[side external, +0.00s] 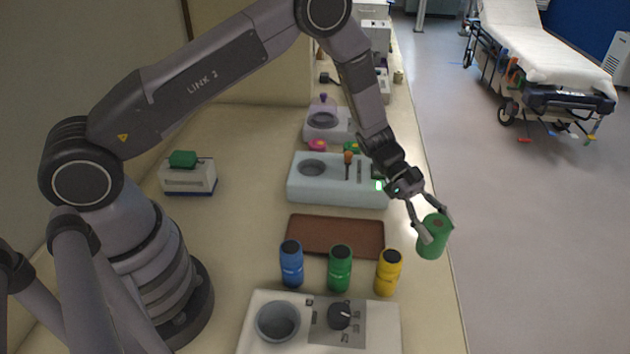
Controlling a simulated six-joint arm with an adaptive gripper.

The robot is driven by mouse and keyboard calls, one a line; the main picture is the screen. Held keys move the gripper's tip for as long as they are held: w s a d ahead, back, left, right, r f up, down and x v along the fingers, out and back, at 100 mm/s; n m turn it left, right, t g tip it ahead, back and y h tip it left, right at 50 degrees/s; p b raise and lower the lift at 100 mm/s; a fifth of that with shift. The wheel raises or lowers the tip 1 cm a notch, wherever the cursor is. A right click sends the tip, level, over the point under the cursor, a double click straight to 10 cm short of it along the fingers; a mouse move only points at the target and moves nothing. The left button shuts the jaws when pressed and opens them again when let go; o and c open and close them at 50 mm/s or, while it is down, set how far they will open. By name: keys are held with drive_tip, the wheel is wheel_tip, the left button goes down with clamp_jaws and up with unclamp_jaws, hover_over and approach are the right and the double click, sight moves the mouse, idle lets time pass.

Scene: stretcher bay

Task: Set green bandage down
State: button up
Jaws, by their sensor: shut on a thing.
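The green bandage (433,245) is a green roll with a brownish round end. My gripper (433,228) is shut on it, with one finger on each side. The roll is at the right edge of the counter (432,320) in the side external view, to the right of the brown tray (300,238) and behind the yellow bottle (388,274). I cannot tell how high it is above the counter or whether it overhangs the edge.
A blue bottle (291,264) and a green bottle (340,268) stand before the empty brown tray. A knobbed device (375,335) is in front; a pale blue unit (330,190) is behind. A stretcher (530,45) stands across the floor.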

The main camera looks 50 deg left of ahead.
wheel_tip(320, 180, down, 10)
drive_tip(key=shift+s+f, duration=0.1)
idle(0.4)
drive_tip(key=shift+f, duration=0.15)
drive_tip(key=o, duration=0.9)
drive_tip(key=shift+c, duration=0.2)
